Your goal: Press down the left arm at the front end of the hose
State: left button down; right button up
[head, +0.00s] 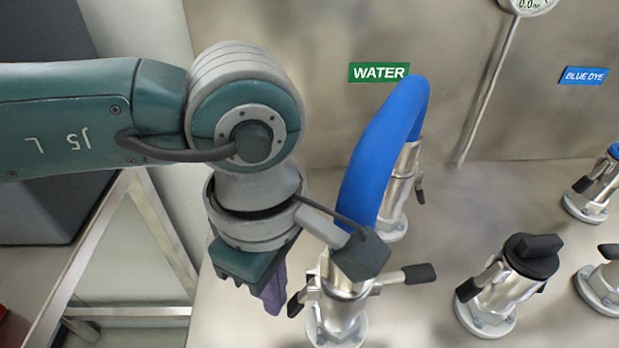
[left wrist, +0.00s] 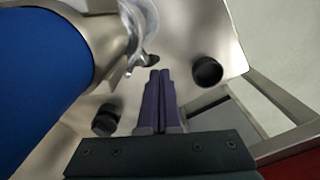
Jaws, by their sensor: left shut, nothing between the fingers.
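The blue hose (head: 385,150) arches from the rear WATER port to a metal coupling (head: 343,305) at its front end. The left arm (head: 295,304) of this coupling shows its black grip low on the left side; its upper part is partly hidden. The right arm (head: 418,273) sticks out to the right. My left gripper (head: 272,292) is shut and empty, purple fingers pointing down, just left of the left arm's grip. In the left wrist view its fingers (left wrist: 157,100) are together, with the hose (left wrist: 40,75) at the left and several black grips nearby. I cannot tell whether they touch.
A capped port (head: 508,285) stands to the right of the front coupling, with more fittings at the right edge. The metal back panel carries a green WATER sign (head: 379,72) and a BLUE DYE sign (head: 584,75). A metal frame (head: 150,215) stands at the left.

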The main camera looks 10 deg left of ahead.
pick_arm(q)
notch_tip(320, 180, up, 7)
jog(key=a+p, duration=0.1)
jog(key=p, duration=0.4)
jog(key=shift+s+p, duration=0.15)
jog(key=shift+p, duration=0.15)
